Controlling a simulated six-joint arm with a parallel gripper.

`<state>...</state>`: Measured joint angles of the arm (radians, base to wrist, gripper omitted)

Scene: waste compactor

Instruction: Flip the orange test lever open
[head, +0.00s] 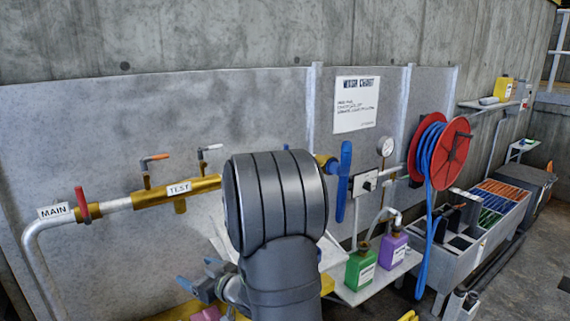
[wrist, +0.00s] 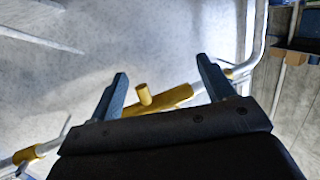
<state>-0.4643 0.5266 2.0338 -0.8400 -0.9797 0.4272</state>
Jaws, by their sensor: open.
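The orange-tipped test lever (head: 156,157) stands on a stem above the brass fitting labelled TEST (head: 180,188), at left in the head view. Its handle points right. My gripper (head: 196,273) is low, in front of the panel and below the fitting, clear of the lever. In the wrist view my gripper (wrist: 162,68) has its two blue-grey fingers spread with nothing held between them. A brass fitting with a round stub (wrist: 144,95) shows beyond and between the fingers. I cannot make out the orange lever in the wrist view.
A white-tipped lever (head: 210,148) stands right of the orange one. A red handle (head: 83,203) is on the pipe beside the MAIN label (head: 54,211). My arm hides the pipe's middle. A blue handle (head: 343,180), bottles (head: 361,268) and a hose reel (head: 446,152) are at right.

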